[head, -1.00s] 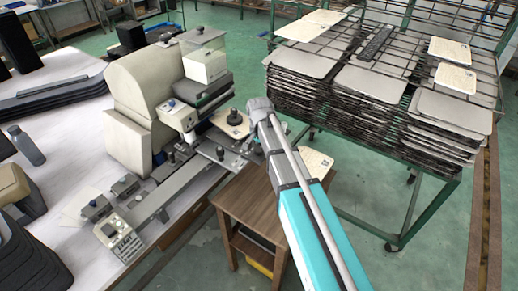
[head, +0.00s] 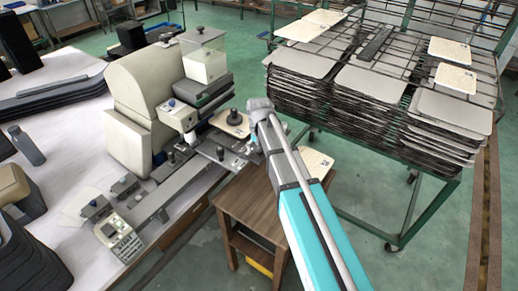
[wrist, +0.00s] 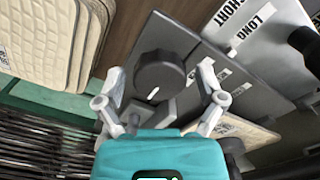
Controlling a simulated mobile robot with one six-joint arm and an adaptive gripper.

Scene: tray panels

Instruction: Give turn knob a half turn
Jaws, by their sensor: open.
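The turn knob (wrist: 160,75) is a dark round knob with a white pointer mark, set on a grey panel (wrist: 183,35) in the wrist view. The mark points down and slightly left in that picture. My gripper (wrist: 163,88) is open, with one finger on each side of the knob. Gaps show between the fingers and the knob, and I cannot see contact. In the head view my arm (head: 290,170) reaches to the machine's right end and hides the knob and the fingers.
White plates marked LONG and SHORT (wrist: 258,30) lie beside the knob. A stack of pale panels (wrist: 52,35) is at the upper left of the wrist view. In the head view a cream machine (head: 140,105) stands left, a wooden stand (head: 245,220) below, and a green rack (head: 420,190) right.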

